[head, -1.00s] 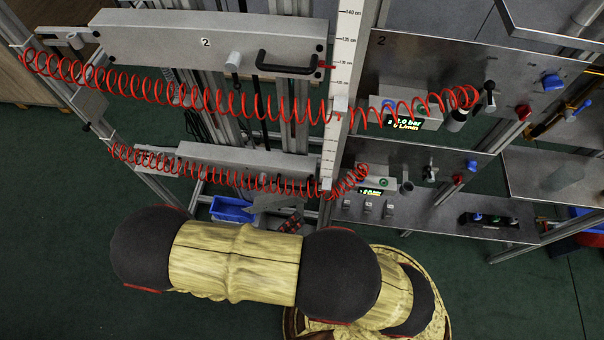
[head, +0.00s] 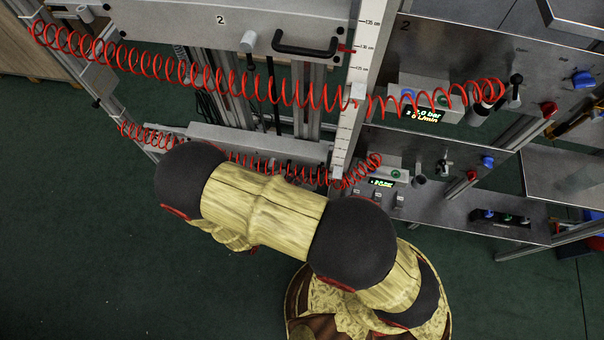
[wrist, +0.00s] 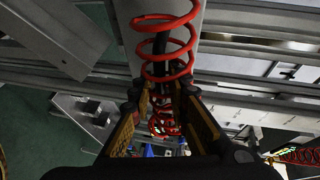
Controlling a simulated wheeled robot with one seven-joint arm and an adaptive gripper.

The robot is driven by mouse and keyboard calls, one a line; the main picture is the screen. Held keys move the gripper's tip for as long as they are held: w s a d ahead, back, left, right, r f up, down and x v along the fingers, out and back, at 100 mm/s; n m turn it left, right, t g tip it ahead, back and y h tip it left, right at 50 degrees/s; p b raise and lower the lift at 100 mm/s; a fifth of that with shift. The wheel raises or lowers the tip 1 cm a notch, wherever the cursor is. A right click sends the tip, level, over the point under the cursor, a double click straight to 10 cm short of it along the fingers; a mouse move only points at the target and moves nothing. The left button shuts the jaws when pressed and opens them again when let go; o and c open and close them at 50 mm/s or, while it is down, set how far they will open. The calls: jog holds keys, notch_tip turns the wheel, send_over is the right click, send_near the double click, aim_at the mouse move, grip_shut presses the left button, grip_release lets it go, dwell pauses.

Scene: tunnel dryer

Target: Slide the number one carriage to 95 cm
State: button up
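The lower carriage (head: 285,146), a long pale metal beam under the one marked 2, is partly hidden by a red coiled hose and my arm. I see no number on it. The upright scale (head: 345,140) passes at its right end; its marks there are too small to read.
The upper carriage (head: 215,25), marked 2, has a black handle (head: 305,45). A long red coiled hose (head: 240,88) hangs across the front. Panels with displays and knobs (head: 430,105) stand at the right. The green floor (head: 80,240) is clear at lower left.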

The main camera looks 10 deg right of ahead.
jog(key=shift+w+d+f, duration=0.1)
jog(key=shift+w+d, duration=0.35)
jog(key=shift+w, duration=0.05)
jog(key=shift+c, duration=1.4)
grip_shut()
